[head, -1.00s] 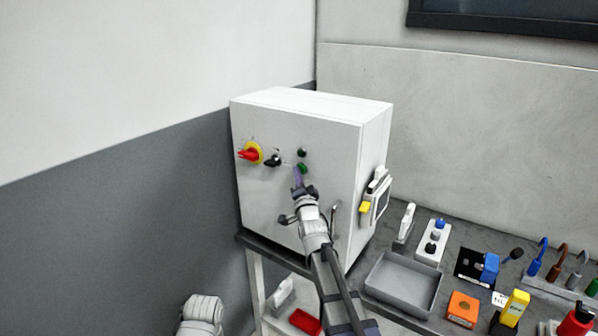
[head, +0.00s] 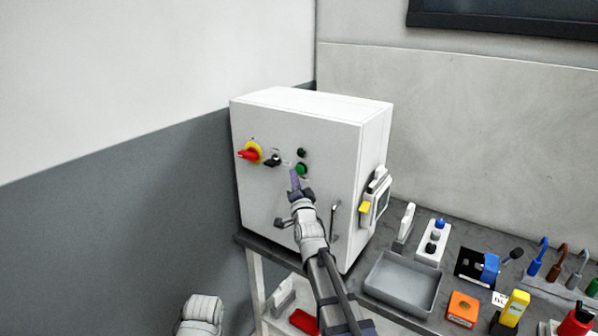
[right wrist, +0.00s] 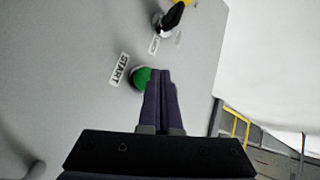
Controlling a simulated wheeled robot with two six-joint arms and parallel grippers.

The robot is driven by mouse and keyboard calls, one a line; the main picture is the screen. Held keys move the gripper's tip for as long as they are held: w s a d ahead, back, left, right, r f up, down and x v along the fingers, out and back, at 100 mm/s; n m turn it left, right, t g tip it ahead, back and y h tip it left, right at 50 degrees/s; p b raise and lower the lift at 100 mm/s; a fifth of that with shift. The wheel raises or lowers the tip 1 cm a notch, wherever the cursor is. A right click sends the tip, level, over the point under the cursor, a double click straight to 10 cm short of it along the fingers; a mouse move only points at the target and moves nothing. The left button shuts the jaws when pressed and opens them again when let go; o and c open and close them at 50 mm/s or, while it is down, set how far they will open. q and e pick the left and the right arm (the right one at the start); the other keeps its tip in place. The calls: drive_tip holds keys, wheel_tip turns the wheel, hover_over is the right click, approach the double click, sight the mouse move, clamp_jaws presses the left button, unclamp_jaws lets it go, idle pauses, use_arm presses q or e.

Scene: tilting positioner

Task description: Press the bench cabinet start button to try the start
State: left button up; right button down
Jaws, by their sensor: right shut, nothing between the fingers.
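The bench cabinet (head: 270,195) is a white box with controls on its front face. Its green start button (head: 302,168) sits below a dark green round part (head: 301,152). In the right wrist view the green button (right wrist: 141,77) is beside a START label (right wrist: 119,69), partly covered by the fingers. My right gripper (head: 294,174) is shut and empty, its fingertips in front of the cabinet close to the button, overlapping its right edge in the wrist view (right wrist: 162,75). I cannot tell whether they touch it.
A red and yellow rotary switch (head: 249,153) and a black selector (head: 272,160) are left of the button. A door handle (head: 335,221) is lower right. A grey tray (head: 401,284) and several tools lie on the bench at right.

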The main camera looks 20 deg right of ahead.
drive_tip(key=shift+s+a, duration=0.8)
drive_tip(key=shift+a, duration=0.2)
drive_tip(key=shift+s+a, duration=0.75)
drive_tip(key=shift+a, duration=0.25)
drive_tip(key=shift+f, duration=0.1)
drive_tip(key=s+a+f+n+g+y, duration=0.3)
drive_tip(key=a+f+n+g+y, duration=0.3)
drive_tip(key=a+f, duration=0.5)
drive_tip(key=s+a+f+n+g+b, duration=0.1)
drive_tip(key=s+a+f+n+g, duration=0.5)
drive_tip(key=s+f, duration=0.5)
use_arm(q)
drive_tip(key=shift+f+b, duration=0.45)
drive_tip(key=shift+f, duration=0.5)
use_arm(e)
drive_tip(key=s+f+n+g+h, duration=0.2)
drive_tip(key=s+f+g, duration=0.1)
drive_tip(key=s, duration=0.7)
drive_tip(key=s+d+f+n+g+h, duration=0.1)
drive_tip(key=s+g, duration=0.4)
drive_tip(key=s, duration=0.5)
wheel_tip(320, 180, down, 3)
drive_tip(key=shift+r+n+g+h, duration=0.2)
drive_tip(key=shift+n+g+h, duration=0.2)
drive_tip(key=shift+n+h, duration=0.5)
